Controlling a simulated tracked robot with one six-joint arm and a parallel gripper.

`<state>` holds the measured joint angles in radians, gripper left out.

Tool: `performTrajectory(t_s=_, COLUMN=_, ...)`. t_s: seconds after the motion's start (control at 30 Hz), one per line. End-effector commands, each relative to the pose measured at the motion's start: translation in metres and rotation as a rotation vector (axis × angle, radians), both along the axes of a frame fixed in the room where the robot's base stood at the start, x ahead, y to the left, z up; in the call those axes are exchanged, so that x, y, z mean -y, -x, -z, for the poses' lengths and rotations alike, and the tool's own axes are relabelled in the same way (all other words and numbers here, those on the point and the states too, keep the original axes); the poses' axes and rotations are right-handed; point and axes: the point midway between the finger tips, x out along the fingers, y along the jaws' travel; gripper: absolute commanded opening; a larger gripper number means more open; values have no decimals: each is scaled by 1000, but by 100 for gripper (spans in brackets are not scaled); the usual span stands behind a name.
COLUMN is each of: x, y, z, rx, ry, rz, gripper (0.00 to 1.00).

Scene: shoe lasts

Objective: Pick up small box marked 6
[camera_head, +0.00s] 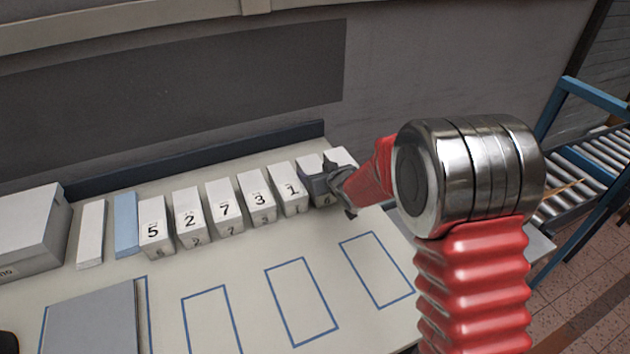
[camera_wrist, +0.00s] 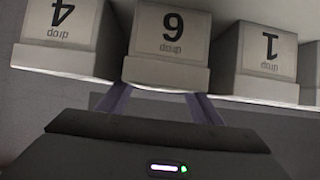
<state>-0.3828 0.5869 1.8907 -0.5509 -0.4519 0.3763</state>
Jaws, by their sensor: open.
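The small white box marked 6 (camera_head: 307,165) stands in the row between the boxes marked 1 and 4, partly covered by my gripper in the head view. In the wrist view the box marked 6 (camera_wrist: 168,50) is in the middle, its number upside down. My gripper (camera_head: 326,183) is open at this box. In the wrist view my gripper's two dark fingers (camera_wrist: 160,100) reach toward the lower left and right edges of the box. Their tips are hidden, so contact cannot be told.
The box marked 1 (camera_head: 289,190) and the box marked 4 (camera_wrist: 62,35) stand close on either side. Boxes marked 5 (camera_head: 154,231), 2, 7 and 3 continue leftward. Blue outlined rectangles (camera_head: 301,302) lie empty on the table front. A roller conveyor (camera_head: 580,190) is at right.

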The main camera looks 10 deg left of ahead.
Motion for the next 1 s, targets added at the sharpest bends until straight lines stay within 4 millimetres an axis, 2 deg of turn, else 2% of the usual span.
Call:
performTrajectory(t_s=0.2, x=0, y=0, z=0, rx=0, ry=0, rz=0, gripper=59)
performTrajectory(t_s=0.67, x=0, y=0, z=-1, rx=1, ry=0, rz=1, gripper=28)
performTrajectory(t_s=1.0, x=0, y=0, z=-6, rx=2, ry=-1, rz=0, gripper=28)
